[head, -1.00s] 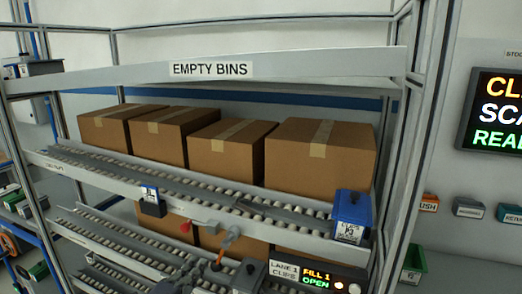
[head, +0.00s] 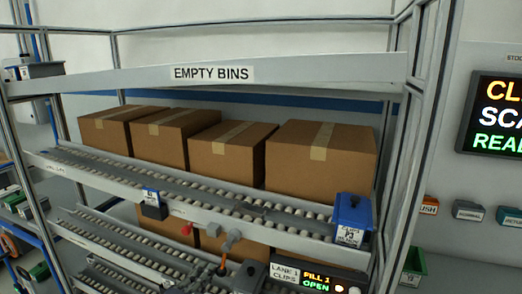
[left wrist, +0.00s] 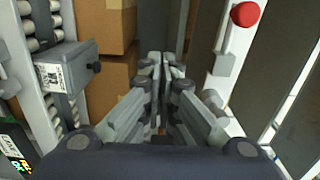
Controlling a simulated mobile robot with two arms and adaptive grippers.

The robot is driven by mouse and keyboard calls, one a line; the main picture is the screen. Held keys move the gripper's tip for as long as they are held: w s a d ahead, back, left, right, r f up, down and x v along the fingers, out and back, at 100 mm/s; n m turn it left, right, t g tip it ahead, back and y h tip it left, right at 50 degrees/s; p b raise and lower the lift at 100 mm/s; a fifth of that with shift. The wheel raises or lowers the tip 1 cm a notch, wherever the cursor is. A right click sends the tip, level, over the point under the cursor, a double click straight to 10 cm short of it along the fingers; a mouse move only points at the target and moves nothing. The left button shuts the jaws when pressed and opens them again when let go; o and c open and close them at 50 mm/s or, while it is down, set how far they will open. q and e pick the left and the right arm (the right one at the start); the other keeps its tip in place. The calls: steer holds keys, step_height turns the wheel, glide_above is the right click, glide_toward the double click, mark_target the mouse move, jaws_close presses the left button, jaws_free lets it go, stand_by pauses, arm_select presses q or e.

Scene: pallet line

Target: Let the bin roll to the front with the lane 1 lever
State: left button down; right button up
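A red ball knob on a lever (left wrist: 245,14) shows at the upper right of the left wrist view, on a pale stem. A red knob (head: 186,229) also shows under the roller lane's front rail in the head view. My left gripper (left wrist: 160,60) has its fingertips together with nothing visible between them, apart from the red knob and to its left. It is hard to make out among the grey parts low in the head view. A blue bin (head: 352,216) with a label sits at the lane's right end. My right gripper is not in view.
Several brown boxes (head: 320,155) stand behind the rollers under the EMPTY BINS sign (head: 211,73). A smaller labelled block (head: 152,205) sits on the front rail. A lane 1 display (head: 318,279) reads FILL 1 OPEN. Metal posts frame the rack.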

arm_select(q)
steer(key=shift+s+d+r+p, duration=0.1)
steer(key=shift+s+d+p, duration=0.25)
steer(key=shift+d, duration=0.6)
steer(key=shift+s+d+p, duration=0.2)
steer(key=shift+s+d, duration=0.15)
steer(key=shift+d, duration=0.6)
steer(key=shift+a+p+v, duration=0.2)
steer(key=shift+p+v, duration=0.3)
steer(key=shift+v, duration=0.65)
steer(key=p, duration=0.2)
glide_toward(219, 274)
steer(key=shift+w+a, duration=0.4)
steer(key=shift+w, duration=0.35)
